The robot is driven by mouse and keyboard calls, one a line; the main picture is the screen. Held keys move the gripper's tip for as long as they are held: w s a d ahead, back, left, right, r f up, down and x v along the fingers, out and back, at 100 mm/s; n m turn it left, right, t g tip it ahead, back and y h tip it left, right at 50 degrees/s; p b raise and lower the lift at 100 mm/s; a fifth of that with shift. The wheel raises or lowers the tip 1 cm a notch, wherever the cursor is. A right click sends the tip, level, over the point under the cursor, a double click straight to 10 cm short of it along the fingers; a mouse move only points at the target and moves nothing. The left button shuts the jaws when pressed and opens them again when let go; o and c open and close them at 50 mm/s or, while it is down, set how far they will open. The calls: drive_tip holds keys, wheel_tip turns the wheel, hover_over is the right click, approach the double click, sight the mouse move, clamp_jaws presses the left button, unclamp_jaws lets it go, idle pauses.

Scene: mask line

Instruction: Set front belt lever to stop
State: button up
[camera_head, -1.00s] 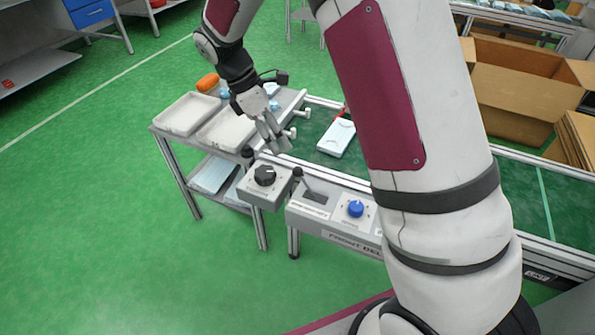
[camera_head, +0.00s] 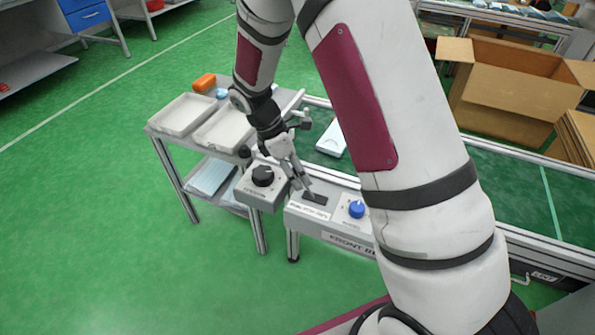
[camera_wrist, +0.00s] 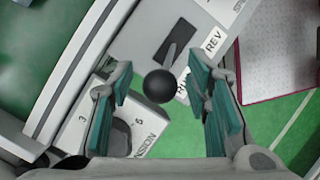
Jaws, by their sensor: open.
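The front belt lever is a grey stem with a black ball knob (camera_wrist: 160,86), rising from a dark slot (camera_wrist: 178,42) in the wrist view. Beside the slot I read "REV" and part of a "RUN" label; a stop mark cannot be made out. My gripper (camera_head: 300,184) is above the front belt control box (camera_head: 307,213), pointing down. In the wrist view its two teal-padded fingers stand open, one on each side of the ball, with gaps to it. In the head view my gripper hides the ball, and the slot (camera_head: 315,198) shows beside the fingers.
A tension box with a black dial (camera_head: 263,176) stands just left of my gripper. A blue knob (camera_head: 356,209) is on the right of the control box. A trolley with white trays (camera_head: 183,114) stands behind left. A pale packet (camera_head: 332,138) lies on the green belt.

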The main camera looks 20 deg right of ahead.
clamp_jaws()
drive_tip(key=shift+s+r, duration=0.1)
drive_tip(key=shift+s+d+r+t+y+p, duration=0.4)
drive_tip(key=shift+s+d+t+y+p, duration=0.15)
drive_tip(key=shift+p, duration=0.2)
drive_tip(key=shift+s+d+r+t+y+p, duration=0.25)
drive_tip(key=shift+s+d+t+y+p, duration=0.25)
drive_tip(key=shift+y+p, duration=0.2)
drive_tip(key=shift+s+d+p, duration=0.65)
drive_tip(key=shift+s+d, duration=0.2)
drive_tip(key=shift+f, duration=0.1)
